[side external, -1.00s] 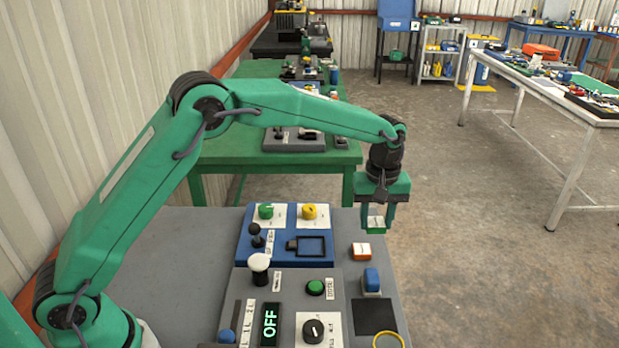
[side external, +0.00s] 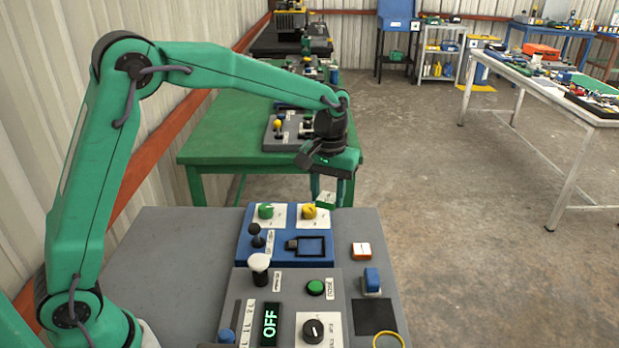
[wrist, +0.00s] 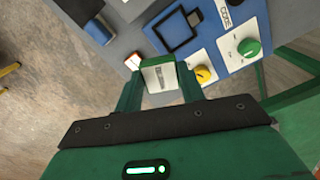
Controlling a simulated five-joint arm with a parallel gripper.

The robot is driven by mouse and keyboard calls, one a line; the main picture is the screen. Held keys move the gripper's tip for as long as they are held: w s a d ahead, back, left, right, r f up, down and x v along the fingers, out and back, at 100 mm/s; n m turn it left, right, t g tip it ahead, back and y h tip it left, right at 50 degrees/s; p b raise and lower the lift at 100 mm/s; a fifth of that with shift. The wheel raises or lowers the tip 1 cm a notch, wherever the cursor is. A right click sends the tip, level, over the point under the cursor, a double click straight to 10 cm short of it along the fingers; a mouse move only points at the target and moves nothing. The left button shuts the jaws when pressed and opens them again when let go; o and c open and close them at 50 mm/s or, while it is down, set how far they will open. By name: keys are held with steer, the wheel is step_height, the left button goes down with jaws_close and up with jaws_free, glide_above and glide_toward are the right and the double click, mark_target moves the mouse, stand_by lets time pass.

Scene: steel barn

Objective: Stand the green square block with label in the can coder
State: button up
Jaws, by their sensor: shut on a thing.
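My gripper (side external: 328,190) is shut on the green square block (side external: 326,201) and holds it in the air over the far edge of the blue panel. In the wrist view the block (wrist: 158,76) sits between the two green fingers, with its pale label facing the camera. It looks slightly tilted in the side view. The blue panel (side external: 246,246) has a black square frame (side external: 311,246), which looks empty; a label beginning "CODE" shows on this panel in the wrist view. The frame (wrist: 173,31) lies beyond the block there, apart from it.
On the blue panel stand a green knob (side external: 265,211), a yellow knob (side external: 309,212) and a black joystick (side external: 257,241). An orange-and-white switch (side external: 361,250) and a blue block-like part (side external: 372,280) lie to the right. A grey panel with an OFF display (side external: 270,325) is nearer.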

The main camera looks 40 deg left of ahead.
steer(key=s+a+r+m, duration=0.2)
steer(key=s+a+m, duration=0.2)
steer(key=s+a, duration=0.2)
steer(key=shift+s+a+r, duration=0.3)
steer(key=shift+s+r, duration=0.1)
steer(key=shift+s, duration=0.75)
steer(key=s+d+f+n, duration=0.1)
steer(key=d+f+n, duration=0.2)
steer(key=d+n, duration=0.5)
steer(key=shift+d+n, duration=0.3)
steer(key=shift+d, duration=2.5)
steer(key=w+a+f, duration=0.2)
steer(key=a, duration=0.1)
steer(key=w+a+f, duration=0.2)
steer(key=a, duration=0.1)
steer(key=w+a+f, duration=0.2)
steer(key=a+f, duration=0.1)
steer(key=shift+w+a, duration=0.25)
steer(key=shift+w, duration=0.15)
